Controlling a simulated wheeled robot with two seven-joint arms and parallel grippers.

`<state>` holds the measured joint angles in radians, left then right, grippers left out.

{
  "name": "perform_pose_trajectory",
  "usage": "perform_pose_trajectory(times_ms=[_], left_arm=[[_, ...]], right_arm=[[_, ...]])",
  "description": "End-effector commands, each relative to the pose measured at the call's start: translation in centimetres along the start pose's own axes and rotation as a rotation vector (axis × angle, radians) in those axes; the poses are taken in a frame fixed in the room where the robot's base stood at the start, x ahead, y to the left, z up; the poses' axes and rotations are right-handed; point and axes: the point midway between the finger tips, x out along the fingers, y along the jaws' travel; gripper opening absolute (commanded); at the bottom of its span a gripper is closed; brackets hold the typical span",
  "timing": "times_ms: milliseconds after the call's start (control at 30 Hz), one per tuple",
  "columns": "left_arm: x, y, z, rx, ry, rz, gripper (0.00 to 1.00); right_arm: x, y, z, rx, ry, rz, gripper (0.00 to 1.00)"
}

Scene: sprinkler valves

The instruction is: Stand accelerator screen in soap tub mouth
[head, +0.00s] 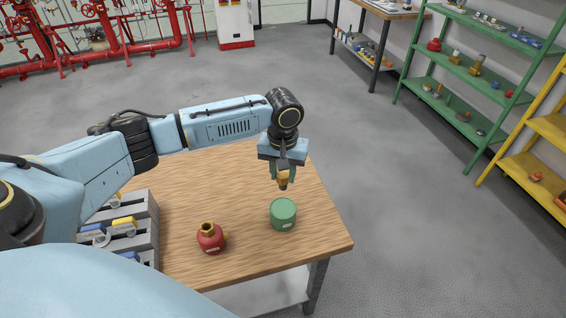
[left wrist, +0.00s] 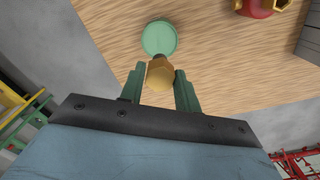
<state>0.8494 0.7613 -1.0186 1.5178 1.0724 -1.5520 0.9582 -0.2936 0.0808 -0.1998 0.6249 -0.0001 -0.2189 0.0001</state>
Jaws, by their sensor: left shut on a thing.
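The accelerator screen, a brass-coloured piece with a dark lower tip (head: 283,181), hangs between the green fingers of my left gripper (head: 282,172). The gripper is shut on it and points down. In the left wrist view the screen (left wrist: 160,76) shows its hexagonal brass end between the two fingertips (left wrist: 159,90). The green round soap tub (head: 284,215) stands upright on the wooden table, just below the screen, with a gap between them in the head view. In the left wrist view the tub (left wrist: 158,37) lies just beyond the screen's dark tip. My right gripper is not in view.
A red fitting with a brass neck (head: 210,238) stands left of the tub on the table (head: 180,210). A grey bin rack (head: 150,206) with blue and yellow items is at the table's left. Shelves (head: 455,91) stand at the right, away from the table.

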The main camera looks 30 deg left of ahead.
Motion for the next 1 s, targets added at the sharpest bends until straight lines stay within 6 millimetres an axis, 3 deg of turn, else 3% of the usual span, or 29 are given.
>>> perform_pose_trajectory(times_ms=[333, 567, 1000], left_arm=[[0.0, 0.0, 0.0, 0.0, -0.001, 0.001, 0.0], [-0.3, 0.1, 0.1, 0.0, -0.003, 0.001, 0.0], [4.5, 0.1, 0.1, 0.0, -0.003, 0.001, 0.0]], right_arm=[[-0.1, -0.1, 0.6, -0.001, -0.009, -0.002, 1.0], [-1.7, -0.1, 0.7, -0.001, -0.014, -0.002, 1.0], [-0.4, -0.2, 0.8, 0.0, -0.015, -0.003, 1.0]])
